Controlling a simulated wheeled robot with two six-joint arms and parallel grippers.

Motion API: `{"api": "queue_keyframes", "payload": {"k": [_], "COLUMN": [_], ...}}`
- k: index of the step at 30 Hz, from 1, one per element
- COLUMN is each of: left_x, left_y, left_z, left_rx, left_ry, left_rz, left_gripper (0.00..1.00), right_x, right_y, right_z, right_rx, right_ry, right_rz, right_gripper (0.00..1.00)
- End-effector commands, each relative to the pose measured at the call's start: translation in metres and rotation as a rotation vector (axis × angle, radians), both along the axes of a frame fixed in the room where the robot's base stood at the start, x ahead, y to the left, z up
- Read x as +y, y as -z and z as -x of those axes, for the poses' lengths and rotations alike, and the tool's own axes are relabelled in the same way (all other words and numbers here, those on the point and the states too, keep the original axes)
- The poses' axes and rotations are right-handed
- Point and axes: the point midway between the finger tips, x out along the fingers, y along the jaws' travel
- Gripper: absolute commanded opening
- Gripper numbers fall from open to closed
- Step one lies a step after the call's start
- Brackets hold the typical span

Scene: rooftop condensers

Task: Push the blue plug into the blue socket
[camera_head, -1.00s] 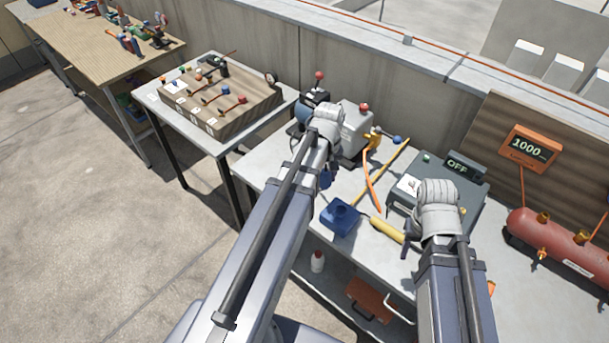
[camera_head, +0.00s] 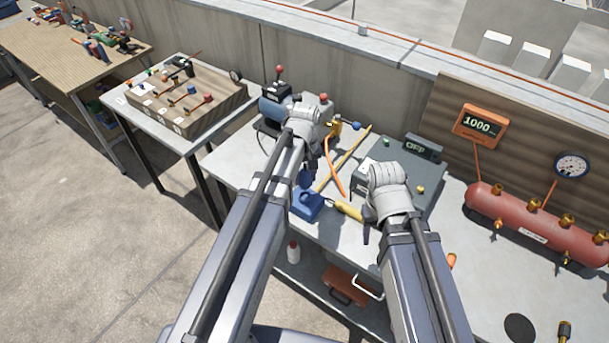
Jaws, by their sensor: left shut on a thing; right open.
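The blue socket (camera_head: 309,206) is a blue box on the near edge of the workbench. My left gripper (camera_head: 307,174) points down just above it, largely hidden by its own arm. It is shut on a small dark blue piece, seemingly the blue plug (camera_head: 303,181). The plug overlaps the socket's top in the picture; I cannot tell whether they touch or whether it is inserted. My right gripper (camera_head: 367,229) is open at the bench's front edge, right of the socket, mostly hidden behind its wrist.
A yellow cylinder (camera_head: 348,211) lies beside the socket. A yellow stick (camera_head: 345,158) and an orange cable (camera_head: 332,168) lie behind it. A grey box with a display (camera_head: 422,147) and a red tank (camera_head: 535,226) are to the right. A grey-blue machine (camera_head: 276,106) stands at the back left.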

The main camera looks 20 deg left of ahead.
Motion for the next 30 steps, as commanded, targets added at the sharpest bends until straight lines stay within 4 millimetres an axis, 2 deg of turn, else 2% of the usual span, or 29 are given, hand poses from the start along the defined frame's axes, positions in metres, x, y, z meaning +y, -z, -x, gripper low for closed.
{"api": "queue_keyframes", "payload": {"k": [1,13,30], "left_x": [0.0,0.0,0.0], "left_y": [0.007,0.035,0.038], "left_z": [0.0,0.0,0.0], "left_rx": [0.0,0.0,0.0], "left_ry": [0.0,0.0,0.0], "left_rz": [0.0,0.0,0.0], "left_gripper": [0.0,0.0,0.0], "right_x": [0.0,0.0,0.0], "right_y": [0.007,0.035,0.038], "right_z": [0.0,0.0,0.0], "right_rx": [0.0,0.0,0.0], "right_ry": [0.0,0.0,0.0], "right_rz": [0.0,0.0,0.0], "right_gripper": [0.5,0.5,0.5]}}
